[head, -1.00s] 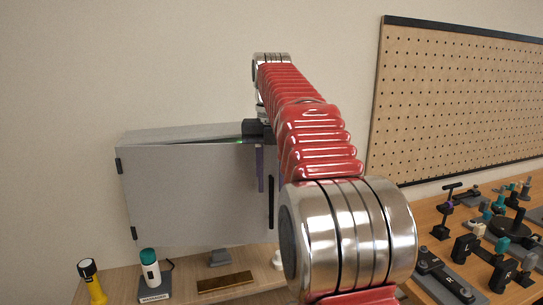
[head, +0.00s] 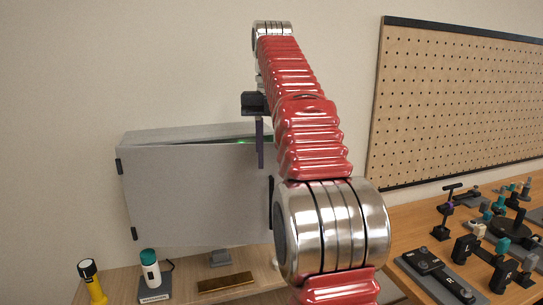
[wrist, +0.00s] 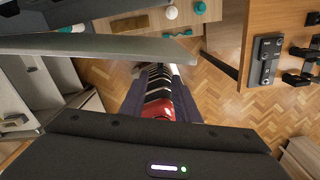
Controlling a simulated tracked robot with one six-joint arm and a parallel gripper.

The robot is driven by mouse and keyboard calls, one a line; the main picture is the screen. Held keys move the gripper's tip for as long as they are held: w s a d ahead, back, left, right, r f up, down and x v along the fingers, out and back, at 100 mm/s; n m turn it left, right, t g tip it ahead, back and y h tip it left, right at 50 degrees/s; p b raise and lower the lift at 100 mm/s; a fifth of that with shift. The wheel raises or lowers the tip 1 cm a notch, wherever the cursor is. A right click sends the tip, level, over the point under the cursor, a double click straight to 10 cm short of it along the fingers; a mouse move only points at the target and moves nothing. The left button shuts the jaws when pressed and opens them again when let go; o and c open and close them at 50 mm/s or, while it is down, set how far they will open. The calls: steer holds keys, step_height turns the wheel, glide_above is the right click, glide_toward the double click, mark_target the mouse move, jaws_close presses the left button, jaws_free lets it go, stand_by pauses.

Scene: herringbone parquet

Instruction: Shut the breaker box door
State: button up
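The grey breaker box (head: 190,133) stands on a wooden bench against the wall. Its flat grey door (head: 195,195) faces me, with black hinges on its left edge. A dark gap with a green light shows along the top right, so the door is slightly ajar. A dark handle (head: 271,195) is on its right edge, partly behind my arm. My gripper (head: 260,164) points down at the door's upper right, its purple fingers overlapping the door; contact cannot be told. In the wrist view my gripper (wrist: 157,75) has its fingers apart, with the door's edge (wrist: 120,46) nearby.
A wooden table (head: 405,232) with many dark parts stands at right, under a pegboard (head: 455,100). Wall space above the box is free.

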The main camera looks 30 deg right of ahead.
steer(key=shift+a, duration=0.15)
steer(key=c, duration=0.3)
steer(key=shift+s+a+m, duration=0.2)
steer(key=shift+a+m, duration=0.35)
steer(key=shift+m, duration=0.15)
steer(key=shift+c, duration=1.4)
steer(key=s+a+m, duration=0.1)
steer(key=a+m, duration=0.1)
steer(key=s+a+f+m+t, duration=0.1)
steer(key=a+m, duration=0.1)
steer(key=s+a+f+m, duration=0.1)
steer(key=a+m, duration=0.1)
steer(key=m, duration=0.1)
steer(key=shift+a+f+t+h, duration=0.2)
steer(key=shift+a+t+h, duration=0.1)
steer(key=shift+a+t, duration=0.1)
jaws_close()
steer(key=s+a+f+m+t, duration=0.2)
steer(key=s+a+f+m, duration=0.4)
steer(key=s+f+m, duration=0.2)
steer(key=s+a+f+m+t, duration=0.1)
steer(key=s+a+f+m, duration=0.6)
steer(key=f+m, duration=0.6)
steer(key=shift+s+a+f+t, duration=0.15)
steer(key=shift+s+f+t, duration=0.25)
steer(key=shift+s+f, duration=0.55)
steer(key=shift+s+r, duration=0.15)
steer(key=shift+r, duration=0.05)
steer(key=shift+a, duration=0.15)
